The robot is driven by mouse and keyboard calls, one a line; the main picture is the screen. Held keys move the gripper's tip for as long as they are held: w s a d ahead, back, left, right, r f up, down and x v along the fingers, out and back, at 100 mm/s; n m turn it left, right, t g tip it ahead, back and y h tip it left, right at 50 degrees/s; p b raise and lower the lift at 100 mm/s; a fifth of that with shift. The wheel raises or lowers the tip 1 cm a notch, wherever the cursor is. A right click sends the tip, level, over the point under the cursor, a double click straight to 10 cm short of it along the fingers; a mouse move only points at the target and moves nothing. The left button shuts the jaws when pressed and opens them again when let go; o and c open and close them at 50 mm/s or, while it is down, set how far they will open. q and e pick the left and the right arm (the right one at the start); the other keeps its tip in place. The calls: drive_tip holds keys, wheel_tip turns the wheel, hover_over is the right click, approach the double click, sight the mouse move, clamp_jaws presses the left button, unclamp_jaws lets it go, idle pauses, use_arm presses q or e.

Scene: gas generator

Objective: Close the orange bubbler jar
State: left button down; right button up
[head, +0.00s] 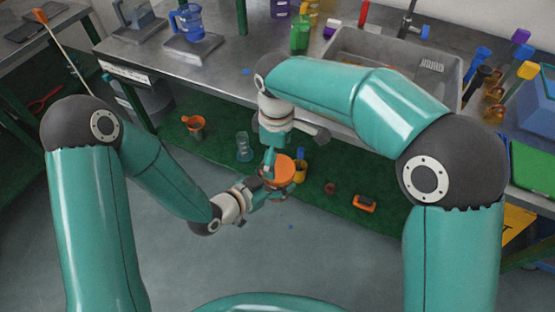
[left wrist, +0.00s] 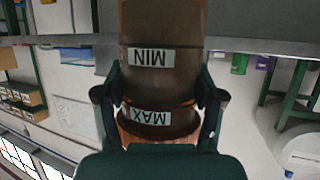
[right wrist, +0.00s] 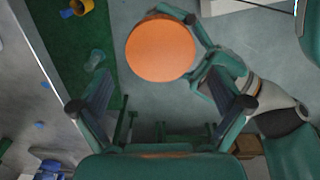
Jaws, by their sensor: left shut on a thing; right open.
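The orange bubbler jar shows its round orange top (head: 280,169) in the head view, held above the floor. In the left wrist view its translucent brown body (left wrist: 165,85) carries MIN and MAX labels and appears upside down. My left gripper (left wrist: 160,105) is shut around the jar near the MAX label. In the right wrist view the orange top (right wrist: 160,49) faces the camera, with the left gripper (right wrist: 197,48) at its right side. My right gripper (right wrist: 163,105) is open and empty, with the orange top beyond its fingertips. I cannot tell whether the top is fastened.
The steel bench with a sink (head: 365,45) stands behind the jar. An orange funnel-like item (head: 194,124), a clear glass (head: 244,147), a yellow cup (head: 300,170) and an orange device (head: 364,203) are on the green mat below.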

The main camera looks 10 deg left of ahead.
sight(277, 167)
drive_tip(key=shift+r, duration=0.15)
wheel_tip(277, 167, up, 3)
drive_tip(key=n, duration=0.3)
drive_tip(key=shift+r, duration=0.15)
idle(0.3)
drive_tip(key=shift+f, duration=4.05)
drive_tip(key=c, duration=1.2)
drive_tip(key=m, duration=0.6)
